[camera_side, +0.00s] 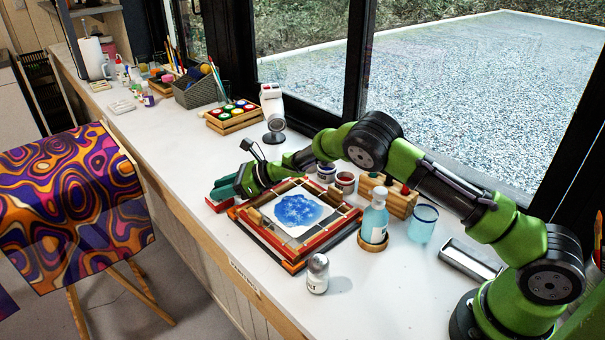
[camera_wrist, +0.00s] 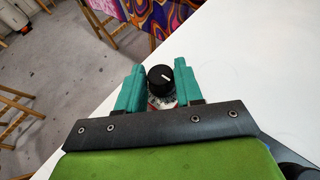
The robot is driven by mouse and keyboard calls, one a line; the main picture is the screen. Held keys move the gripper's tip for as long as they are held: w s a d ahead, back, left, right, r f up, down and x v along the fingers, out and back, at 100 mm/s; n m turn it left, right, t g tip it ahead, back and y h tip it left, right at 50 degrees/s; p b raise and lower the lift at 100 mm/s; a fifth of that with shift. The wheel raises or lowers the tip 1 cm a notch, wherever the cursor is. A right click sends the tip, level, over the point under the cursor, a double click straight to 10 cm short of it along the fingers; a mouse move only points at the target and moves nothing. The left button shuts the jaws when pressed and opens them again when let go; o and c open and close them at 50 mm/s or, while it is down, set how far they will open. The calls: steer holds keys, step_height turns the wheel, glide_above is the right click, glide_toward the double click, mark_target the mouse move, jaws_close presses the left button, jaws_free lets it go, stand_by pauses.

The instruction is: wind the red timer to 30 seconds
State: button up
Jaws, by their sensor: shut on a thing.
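The red timer (camera_side: 216,206) sits on the white counter at the left end of the stacked frames, mostly hidden under my gripper (camera_side: 220,190). In the wrist view, its black knob (camera_wrist: 160,79) stands between the two teal fingers of my gripper (camera_wrist: 157,84), which is shut on it. A short white pointer line on the knob points to the upper right of the picture. Only a little of the timer's red and white face (camera_wrist: 154,104) shows below the knob. The scale marks are too small and covered to read.
Stacked frames with a blue-painted cloth (camera_side: 297,210) lie right of the timer. A crate of paints (camera_side: 232,118) stands behind. The counter left of the timer is clear.

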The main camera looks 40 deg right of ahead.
steer(key=m+t+h, duration=0.1)
steer(key=m+h, duration=0.1)
steer(key=m+t+h, duration=0.1)
steer(key=m+h, duration=0.1)
steer(key=a+m+t+h, duration=0.1)
steer(key=m+h, duration=0.1)
steer(key=shift+s, duration=0.3)
steer(key=m+h, duration=0.1)
steer(key=m+t+h, duration=0.1)
steer(key=h, duration=0.1)
steer(key=shift+a+m, duration=0.2)
steer(key=shift+m, duration=0.1)
steer(key=shift+w+m+h, duration=0.1)
steer(key=shift+m+h, duration=1.6)
steer(key=shift+h, duration=0.4)
steer(key=shift+g, duration=0.3)
steer(key=o, duration=1)
